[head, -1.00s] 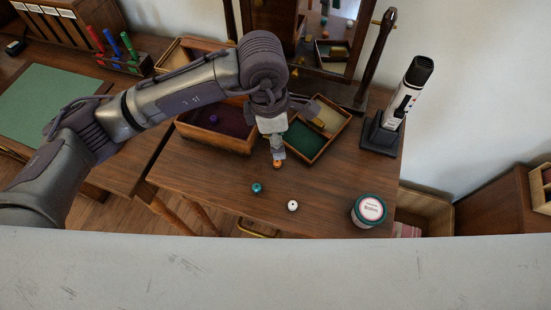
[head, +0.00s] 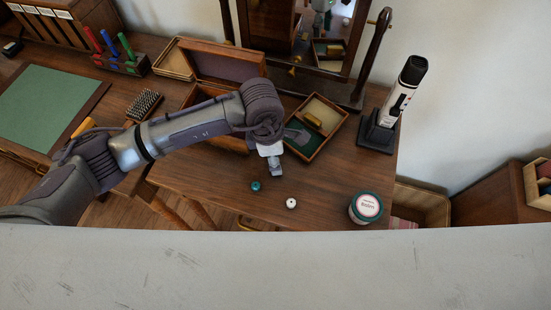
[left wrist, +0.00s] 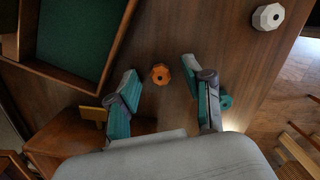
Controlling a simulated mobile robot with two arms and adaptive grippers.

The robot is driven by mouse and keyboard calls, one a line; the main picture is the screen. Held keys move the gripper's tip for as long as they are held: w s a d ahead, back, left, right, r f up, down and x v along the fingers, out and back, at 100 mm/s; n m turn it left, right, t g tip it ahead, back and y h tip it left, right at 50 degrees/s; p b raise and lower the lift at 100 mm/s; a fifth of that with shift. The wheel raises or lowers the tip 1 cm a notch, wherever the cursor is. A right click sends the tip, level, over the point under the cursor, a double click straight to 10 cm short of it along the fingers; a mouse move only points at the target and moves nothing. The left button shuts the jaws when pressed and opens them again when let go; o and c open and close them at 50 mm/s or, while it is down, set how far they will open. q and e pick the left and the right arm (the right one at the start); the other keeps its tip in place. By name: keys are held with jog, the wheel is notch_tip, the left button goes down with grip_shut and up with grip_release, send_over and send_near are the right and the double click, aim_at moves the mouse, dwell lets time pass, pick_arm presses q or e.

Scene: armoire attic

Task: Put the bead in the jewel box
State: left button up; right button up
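An orange bead (left wrist: 161,73) lies on the dark wooden tabletop, between the spread fingers of my left gripper (left wrist: 161,76) in the left wrist view. The fingers stand apart with a gap on both sides of it; I cannot tell their height over it. In the head view my left gripper (head: 276,171) points down and hides this bead. A teal bead (head: 256,186) and a white bead (head: 291,203) lie nearby. The wooden jewel box (head: 222,67) stands behind my left arm with its lid open; the arm hides most of its inside. My right gripper is not in view.
A divided tray with green lining (head: 304,152) lies right of the jewel box. A balm jar (head: 366,207) stands near the front right edge. A black-and-white device (head: 398,100) stands behind it, and a mirror (head: 300,35) at the back. The front middle is mostly clear.

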pick_arm(q)
jog(key=c, duration=0.8)
jog(key=shift+c, duration=0.4)
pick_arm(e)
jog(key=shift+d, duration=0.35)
